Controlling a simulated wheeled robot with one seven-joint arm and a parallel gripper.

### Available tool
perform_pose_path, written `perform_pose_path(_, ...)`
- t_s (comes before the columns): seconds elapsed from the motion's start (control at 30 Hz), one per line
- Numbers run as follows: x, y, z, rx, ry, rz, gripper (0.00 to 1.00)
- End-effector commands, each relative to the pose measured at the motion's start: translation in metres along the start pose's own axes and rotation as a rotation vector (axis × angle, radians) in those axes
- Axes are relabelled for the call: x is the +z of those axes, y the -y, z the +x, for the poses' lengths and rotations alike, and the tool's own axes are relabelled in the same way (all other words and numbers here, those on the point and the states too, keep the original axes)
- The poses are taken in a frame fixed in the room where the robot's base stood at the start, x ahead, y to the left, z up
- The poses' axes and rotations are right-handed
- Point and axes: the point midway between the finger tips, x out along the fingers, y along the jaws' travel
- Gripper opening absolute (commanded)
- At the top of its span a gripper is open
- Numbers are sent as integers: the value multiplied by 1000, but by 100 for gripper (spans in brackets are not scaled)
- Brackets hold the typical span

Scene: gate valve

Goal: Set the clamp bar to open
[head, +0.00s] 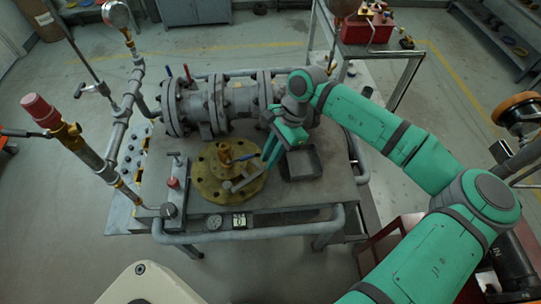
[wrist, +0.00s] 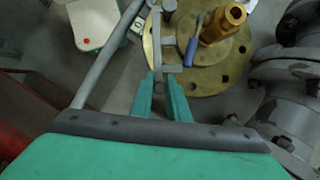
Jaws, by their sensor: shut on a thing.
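The clamp bar (head: 246,183) is a grey bar lying across the round brass flange (head: 207,180) on the bench. In the wrist view the bar (wrist: 157,48) runs from the top of the picture down to my fingertips. My gripper (head: 267,162) reaches down at the flange's right side. In the wrist view my gripper (wrist: 160,80) has its two green fingers on either side of the bar's near end, shut on it. A brass fitting (head: 224,152) and a small blue-handled lever (head: 247,155) stand on the flange beside the bar. The exact finger contact is partly hidden.
A dark open tray (head: 302,163) sits right of the flange, close to my gripper. A large grey flanged pipe (head: 235,103) runs behind it. A small block with a red knob (head: 173,183) stands left.

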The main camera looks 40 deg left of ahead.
Motion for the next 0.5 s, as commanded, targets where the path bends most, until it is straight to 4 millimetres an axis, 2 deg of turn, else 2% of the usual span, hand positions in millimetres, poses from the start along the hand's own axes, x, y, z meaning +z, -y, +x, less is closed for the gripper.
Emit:
perform_pose_path(0.1, 0, -1, 0, 2, 0, -1, 0)
perform_pose_path(0.13, 0, -1, 0, 2, 0, -1, 20)
perform_pose_path(0.2, 0, 0, 0, 2, 0, 0, 34)
perform_pose_path(0.5, 0, 0, -1, 1, 0, 1, 34)
